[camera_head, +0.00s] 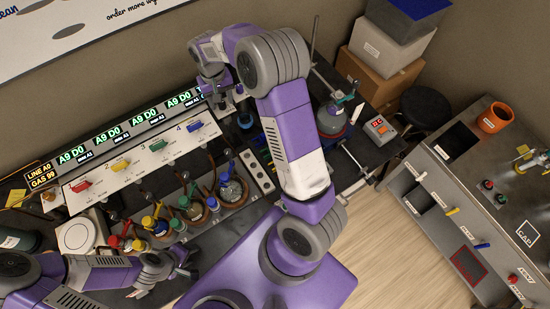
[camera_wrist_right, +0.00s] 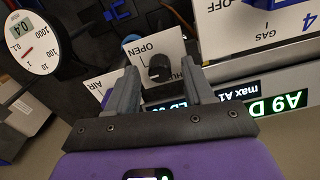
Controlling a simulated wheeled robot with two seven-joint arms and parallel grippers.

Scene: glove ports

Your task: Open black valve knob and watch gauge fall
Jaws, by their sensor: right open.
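The black valve knob (camera_wrist_right: 159,68) sits on a white plate marked OPEN, with a second label partly covered by a finger. My right gripper (camera_wrist_right: 160,72) is open, its two grey fingers on either side of the knob in the picture; I cannot tell whether they touch it. The round white gauge (camera_wrist_right: 28,45) is at the left of the right wrist view, with a scale up to 1000, a red needle and a display reading 0.4. In the head view my right gripper (camera_head: 222,97) is at the back panel and the knob is not clearly visible. My left gripper (camera_head: 184,263) is low; its jaws are unclear.
A white panel (camera_head: 140,158) with coloured, numbered valves stands beside my right gripper. Below it are several bottles with coloured caps (camera_head: 185,202). A flask (camera_head: 331,120) stands to the right. A grey bench (camera_head: 440,190) is at far right, with open floor before it.

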